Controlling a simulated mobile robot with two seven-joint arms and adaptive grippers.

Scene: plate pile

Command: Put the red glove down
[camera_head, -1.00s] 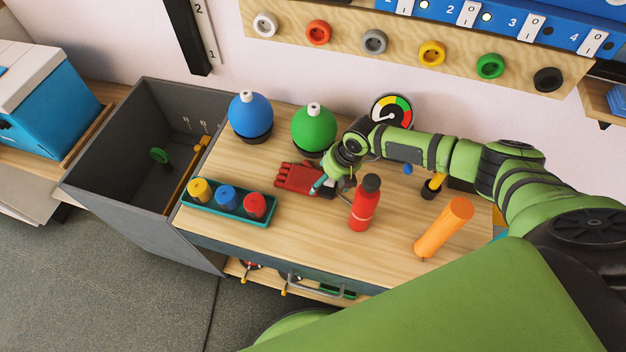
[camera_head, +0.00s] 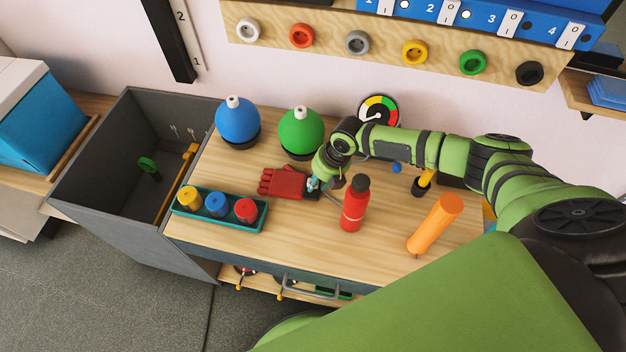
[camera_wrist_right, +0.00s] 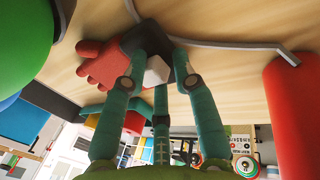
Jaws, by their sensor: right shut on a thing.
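The red glove (camera_head: 283,183) lies with its fingers to the left over the wooden tabletop (camera_head: 330,260), in front of the green flask. Its dark cuff is at my right gripper (camera_head: 313,184), which is shut on it. In the right wrist view the red glove (camera_wrist_right: 103,62) shows at upper left, with the teal fingers of my right gripper (camera_wrist_right: 155,65) around its dark cuff and a pale block. I cannot tell whether the glove touches the tabletop. My left gripper is not in view.
A red bottle (camera_head: 355,205) stands close to the right of the gripper. A green flask (camera_head: 301,132) and a blue flask (camera_head: 237,122) stand behind. A teal tray (camera_head: 220,222) with coloured cylinders is at front left.

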